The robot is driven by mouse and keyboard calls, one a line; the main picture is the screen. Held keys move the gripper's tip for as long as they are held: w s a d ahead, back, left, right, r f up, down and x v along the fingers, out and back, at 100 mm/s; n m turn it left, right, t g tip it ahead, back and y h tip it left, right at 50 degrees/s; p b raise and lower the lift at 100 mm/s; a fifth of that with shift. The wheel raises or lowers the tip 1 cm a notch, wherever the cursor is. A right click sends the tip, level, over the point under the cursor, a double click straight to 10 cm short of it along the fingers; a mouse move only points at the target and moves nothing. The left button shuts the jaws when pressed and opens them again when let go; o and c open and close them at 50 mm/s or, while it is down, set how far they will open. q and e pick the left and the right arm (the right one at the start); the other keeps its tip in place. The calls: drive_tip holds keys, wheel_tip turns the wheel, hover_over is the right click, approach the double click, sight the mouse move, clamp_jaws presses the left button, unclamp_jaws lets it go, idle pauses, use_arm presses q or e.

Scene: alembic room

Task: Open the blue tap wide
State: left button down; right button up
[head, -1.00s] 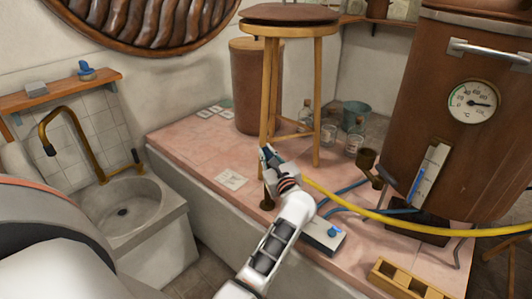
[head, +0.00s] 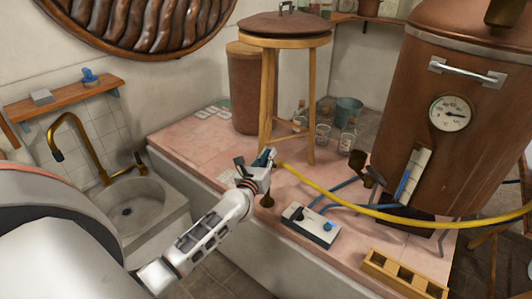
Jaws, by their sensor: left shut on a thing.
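The blue tap (head: 263,156) shows only as a small blue part at my left gripper, near the end of the yellow hose. My left gripper (head: 256,162) is shut on it, and its dark fingers hide most of the tap. A short brass-brown foot (head: 267,200) shows below the gripper on the pink-tiled platform. How far the tap is turned cannot be told. My right gripper is not in view.
The yellow hose (head: 350,205) runs right, past the copper still (head: 440,165). A pale box (head: 312,225) with blue knobs and a wooden rack (head: 405,273) stand on the platform. A stool (head: 265,90) rises behind the gripper. A stone sink (head: 130,205) is at left.

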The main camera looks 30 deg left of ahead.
use_arm(q)
drive_tip(key=m+h, duration=0.1)
drive_tip(key=h, duration=0.1)
drive_tip(key=shift+d+m+t+h, duration=0.1)
drive_tip(key=shift+m+t+h, duration=0.2)
drive_tip(key=shift+m+h, duration=0.3)
drive_tip(key=shift+h, duration=0.1)
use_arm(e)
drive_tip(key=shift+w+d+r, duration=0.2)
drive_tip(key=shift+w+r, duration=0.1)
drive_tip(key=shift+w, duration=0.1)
use_arm(q)
drive_tip(key=shift+d, duration=0.1)
drive_tip(key=c, duration=2)
unclamp_jaws()
drive_tip(key=shift+w, duration=0.1)
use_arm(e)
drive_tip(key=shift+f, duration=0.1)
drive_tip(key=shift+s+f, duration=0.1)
use_arm(q)
drive_tip(key=s, duration=1.2)
drive_tip(key=shift+d, duration=0.25)
